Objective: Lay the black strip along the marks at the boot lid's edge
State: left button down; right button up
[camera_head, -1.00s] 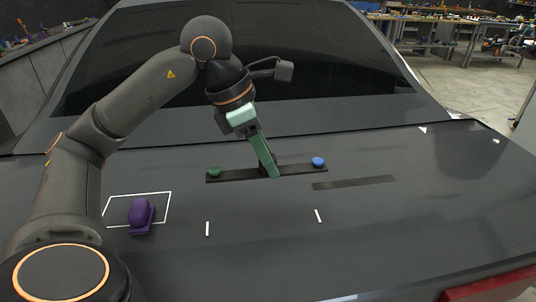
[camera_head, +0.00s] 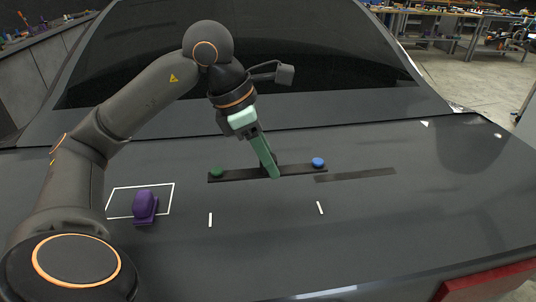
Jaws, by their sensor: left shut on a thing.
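The black strip (camera_head: 235,176) lies crosswise in the picture over the boot lid (camera_head: 400,235). It has a green knob (camera_head: 217,172) near its left end and a blue knob (camera_head: 318,162) near its right end. My left gripper (camera_head: 273,170), with pale green fingers, is shut on the strip near its middle. I cannot tell whether the strip touches the lid. Two short white marks, the left one (camera_head: 210,219) and the right one (camera_head: 320,207), show on the lid nearer to me than the strip. My right gripper is not in view.
A flat dark band (camera_head: 355,175) shows on the lid right of the strip. The lid around the marks is clear. Workbenches (camera_head: 450,25) stand far behind.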

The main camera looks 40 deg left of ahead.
pick_arm(q)
jog(key=shift+s+a+f, duration=0.15)
jog(key=shift+a+f, duration=0.05)
jog(key=shift+f, duration=0.45)
notch_tip(320, 180, down, 7)
jog(key=b, duration=0.6)
jog(key=shift+f+b, duration=0.35)
jog(key=shift+b, duration=0.2)
jog(key=shift+f+b, duration=0.3)
jog(key=shift+f, duration=0.25)
jog(key=shift+f+b, duration=0.35)
jog(key=shift+b, duration=0.2)
